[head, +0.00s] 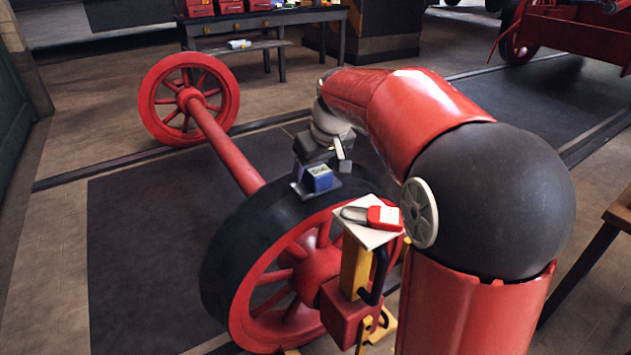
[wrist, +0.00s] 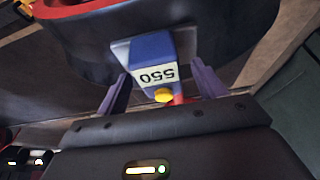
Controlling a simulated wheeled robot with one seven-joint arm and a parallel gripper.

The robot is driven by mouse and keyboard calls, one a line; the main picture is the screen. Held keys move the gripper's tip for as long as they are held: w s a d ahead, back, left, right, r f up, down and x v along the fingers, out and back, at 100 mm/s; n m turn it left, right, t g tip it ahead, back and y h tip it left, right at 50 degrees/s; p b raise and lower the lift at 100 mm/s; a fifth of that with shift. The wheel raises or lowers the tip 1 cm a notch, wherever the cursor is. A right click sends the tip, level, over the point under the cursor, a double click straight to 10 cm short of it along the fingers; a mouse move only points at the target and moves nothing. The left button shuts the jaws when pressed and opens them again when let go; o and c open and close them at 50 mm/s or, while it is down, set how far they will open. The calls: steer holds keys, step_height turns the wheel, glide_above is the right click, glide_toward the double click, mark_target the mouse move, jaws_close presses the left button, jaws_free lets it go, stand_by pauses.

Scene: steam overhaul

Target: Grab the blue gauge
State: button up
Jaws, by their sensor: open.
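The blue gauge (head: 319,178) is a small blue block on a grey plate on top of the black wheel rim (head: 250,222). In the wrist view the gauge (wrist: 152,52) shows a white label reading 550, upside down, and a yellow knob. My gripper (head: 325,162) is right behind the gauge in the head view. In the wrist view my gripper (wrist: 160,90) is open, with one finger on each side of the gauge's lower end. I cannot tell whether the fingers touch it.
A red axle (head: 225,150) joins the near wheel to a far red wheel (head: 189,100). A small stand (head: 355,265) with a red-and-grey tool (head: 372,216) on its top stands close to the near wheel. A workbench (head: 265,17) with red boxes is at the back.

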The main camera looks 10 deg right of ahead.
steer(key=shift+w+f, duration=0.25)
steer(key=shift+f, duration=0.3)
steer(key=shift+r, duration=0.1)
steer(key=c, duration=1.3)
